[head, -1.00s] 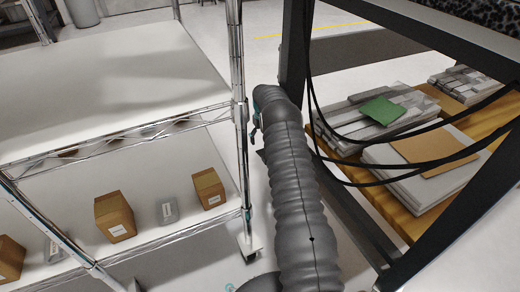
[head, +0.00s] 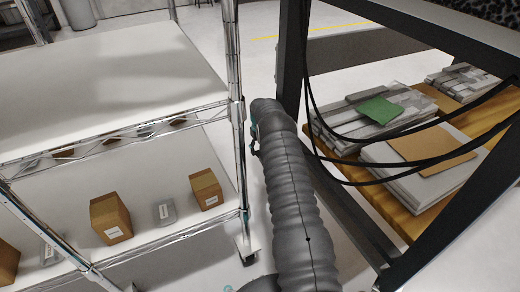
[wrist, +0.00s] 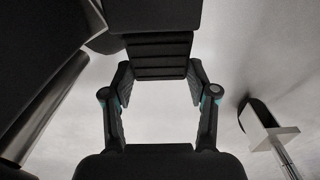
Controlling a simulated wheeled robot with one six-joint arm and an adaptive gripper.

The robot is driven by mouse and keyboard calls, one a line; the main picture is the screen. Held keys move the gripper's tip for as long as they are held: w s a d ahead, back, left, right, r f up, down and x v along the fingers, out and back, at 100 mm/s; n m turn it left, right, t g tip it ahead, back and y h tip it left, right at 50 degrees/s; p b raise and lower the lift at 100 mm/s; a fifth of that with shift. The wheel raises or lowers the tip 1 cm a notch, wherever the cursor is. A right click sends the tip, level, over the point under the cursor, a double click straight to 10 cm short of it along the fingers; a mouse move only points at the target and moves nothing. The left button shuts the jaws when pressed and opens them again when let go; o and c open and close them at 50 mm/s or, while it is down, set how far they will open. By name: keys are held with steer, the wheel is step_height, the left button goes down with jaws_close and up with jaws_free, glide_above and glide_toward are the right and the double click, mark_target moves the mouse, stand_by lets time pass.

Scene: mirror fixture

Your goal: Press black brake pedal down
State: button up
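My gripper (wrist: 160,88) shows in the wrist view with its two dark fingers apart and pale floor between them. A black block with ridges across it, seemingly the brake pedal (wrist: 160,58), lies at the upper middle, between the fingertips or just beyond them. I cannot tell whether the fingers touch it. A wider black part (wrist: 160,15) is above it. In the head view my grey arm hides the pedal, and the gripper is not clearly visible.
A wire shelf (head: 100,60) with cardboard boxes (head: 110,218) stands at left, its post close to my arm. A dark frame (head: 290,60) stands at right, with hanging black cables (head: 400,160) and a wooden shelf of stacked sheets. A caster (wrist: 258,125) shows at right in the wrist view.

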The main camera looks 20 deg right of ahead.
steer(key=shift+c, duration=0.5)
steer(key=shift+w+f+g, duration=0.1)
steer(key=shift+f+g, duration=0.15)
steer(key=shift+g, duration=0.05)
steer(key=shift+f+g, duration=0.1)
steer(key=shift+g, duration=0.3)
steer(key=o, duration=1.2)
steer(key=shift+c, duration=0.2)
steer(key=shift+w+r, duration=0.15)
steer(key=shift+r, duration=1.75)
steer(key=shift+w+r, duration=0.15)
steer(key=shift+r, duration=1.7)
